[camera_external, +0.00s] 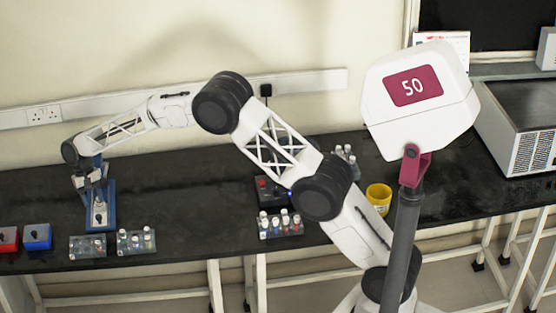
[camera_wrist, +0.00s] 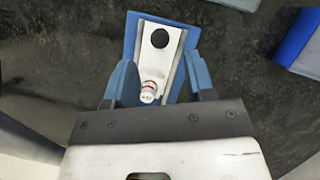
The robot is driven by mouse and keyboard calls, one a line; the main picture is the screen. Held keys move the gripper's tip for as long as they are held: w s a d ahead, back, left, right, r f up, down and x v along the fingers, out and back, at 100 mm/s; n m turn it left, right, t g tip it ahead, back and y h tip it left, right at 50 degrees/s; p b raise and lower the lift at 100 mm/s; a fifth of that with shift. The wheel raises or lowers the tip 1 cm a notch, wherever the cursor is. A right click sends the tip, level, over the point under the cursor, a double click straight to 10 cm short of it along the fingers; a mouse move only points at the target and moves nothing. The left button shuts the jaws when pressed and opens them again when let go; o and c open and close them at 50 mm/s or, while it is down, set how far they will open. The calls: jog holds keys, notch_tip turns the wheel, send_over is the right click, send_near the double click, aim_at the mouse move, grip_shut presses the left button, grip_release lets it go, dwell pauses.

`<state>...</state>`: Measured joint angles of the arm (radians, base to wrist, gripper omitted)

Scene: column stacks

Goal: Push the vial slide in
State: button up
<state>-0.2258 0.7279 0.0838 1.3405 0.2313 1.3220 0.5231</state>
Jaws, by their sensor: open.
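The vial slide (camera_wrist: 165,65) is a pale metal strip on a blue base (camera_wrist: 131,35), seen in the wrist view. It carries a round black knob (camera_wrist: 160,38) and a small vial with a whitish, red-ringed top (camera_wrist: 149,92). In the external view the blue stand (camera_external: 110,200) is at the left of the bench, with the pale slide (camera_external: 99,213) at its front. My gripper (camera_wrist: 159,80) is open, its two blue fingers on either side of the slide near the vial. I cannot tell whether the fingers touch the slide. In the external view my gripper (camera_external: 89,180) is over the stand.
Two vial racks (camera_external: 88,246) (camera_external: 136,241) stand right by the stand on the black bench (camera_external: 180,190). Blue (camera_external: 37,237) and red (camera_external: 8,239) boxes are at far left. More vials (camera_external: 281,224), a yellow cup (camera_external: 379,198) and a white machine (camera_external: 520,125) are further right.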

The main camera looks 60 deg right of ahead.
aim_at(101, 214)
jog(key=shift+x, duration=2.75)
grip_shut()
